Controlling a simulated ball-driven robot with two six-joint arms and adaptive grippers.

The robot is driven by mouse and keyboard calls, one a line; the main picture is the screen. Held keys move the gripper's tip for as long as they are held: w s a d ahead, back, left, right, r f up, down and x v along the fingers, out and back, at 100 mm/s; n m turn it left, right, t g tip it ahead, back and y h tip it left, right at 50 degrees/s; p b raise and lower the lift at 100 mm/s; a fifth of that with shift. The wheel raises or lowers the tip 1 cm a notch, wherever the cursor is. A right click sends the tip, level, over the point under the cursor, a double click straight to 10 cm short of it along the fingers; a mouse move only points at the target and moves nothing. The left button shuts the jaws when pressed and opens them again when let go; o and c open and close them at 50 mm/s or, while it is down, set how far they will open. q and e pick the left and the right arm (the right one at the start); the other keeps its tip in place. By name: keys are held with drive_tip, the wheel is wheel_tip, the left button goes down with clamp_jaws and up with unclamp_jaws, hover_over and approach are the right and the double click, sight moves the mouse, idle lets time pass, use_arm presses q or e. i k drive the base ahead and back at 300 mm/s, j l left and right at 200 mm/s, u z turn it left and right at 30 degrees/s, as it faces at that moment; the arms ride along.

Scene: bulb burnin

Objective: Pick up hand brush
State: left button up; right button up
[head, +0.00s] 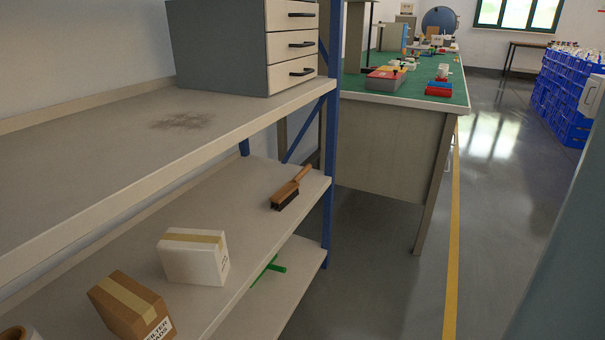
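The hand brush (289,191) lies on the middle shelf (238,205) of the rack, near its right end. It has a brown wooden handle pointing up and away, and dark bristles at the near end. Nothing touches it from above. Neither of my grippers shows in the head view.
A white box (194,257) and a brown carton (133,306) stand nearer on the same shelf. A drawer cabinet (244,46) sits on the top shelf (95,150). A blue post (329,140) stands right of the brush. A green-topped bench (400,98) is behind; the floor (390,270) at right is open.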

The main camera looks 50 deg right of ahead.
sight(279, 200)
drive_tip(key=z, duration=1.6)
